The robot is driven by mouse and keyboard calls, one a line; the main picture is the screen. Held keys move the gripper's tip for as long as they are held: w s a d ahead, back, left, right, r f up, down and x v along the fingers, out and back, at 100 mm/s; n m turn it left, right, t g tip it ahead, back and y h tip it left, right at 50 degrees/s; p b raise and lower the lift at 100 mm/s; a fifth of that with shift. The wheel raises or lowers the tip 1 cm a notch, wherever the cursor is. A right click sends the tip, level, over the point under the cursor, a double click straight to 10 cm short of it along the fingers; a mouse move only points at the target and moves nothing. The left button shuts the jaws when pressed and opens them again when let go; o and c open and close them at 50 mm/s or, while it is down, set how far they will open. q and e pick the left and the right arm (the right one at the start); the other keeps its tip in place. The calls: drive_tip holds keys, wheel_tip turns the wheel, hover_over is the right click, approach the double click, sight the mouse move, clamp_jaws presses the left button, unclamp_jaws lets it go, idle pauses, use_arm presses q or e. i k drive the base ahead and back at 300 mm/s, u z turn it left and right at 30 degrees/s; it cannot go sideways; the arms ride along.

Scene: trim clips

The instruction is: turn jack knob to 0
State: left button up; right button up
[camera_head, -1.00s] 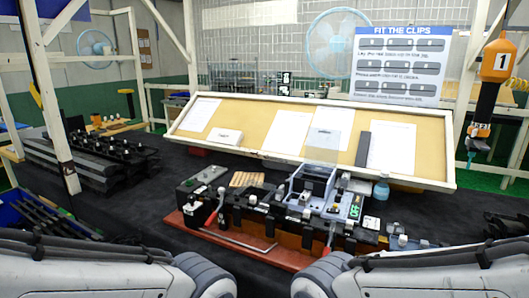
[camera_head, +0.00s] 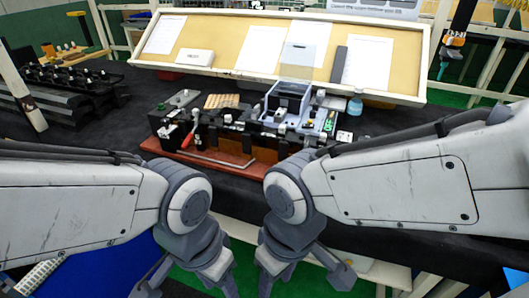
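The clip fixture (camera_head: 262,122) stands on the dark table, with black blocks, small knobs and a grey unit (camera_head: 290,98) that has a green lit label (camera_head: 329,124). A lever with a red grip (camera_head: 188,138) is at its left. I cannot tell which small part is the jack knob, and its setting is too small to read. My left gripper (camera_head: 188,287) and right gripper (camera_head: 304,282) hang at the bottom of the view, in front of and below the fixture, apart from it. Both look open and empty, with fingertips partly near the picture's lower edge.
The fixture rests on a red-brown base plate (camera_head: 158,146). A tilted board with papers (camera_head: 232,70) stands behind it. A small bottle (camera_head: 355,104) is at its right. Dark racks (camera_head: 60,92) stand at the left.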

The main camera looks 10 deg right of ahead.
sight(165, 121)
drive_tip(key=u, duration=0.05)
drive_tip(key=i, duration=0.85)
drive_tip(key=u, duration=0.6)
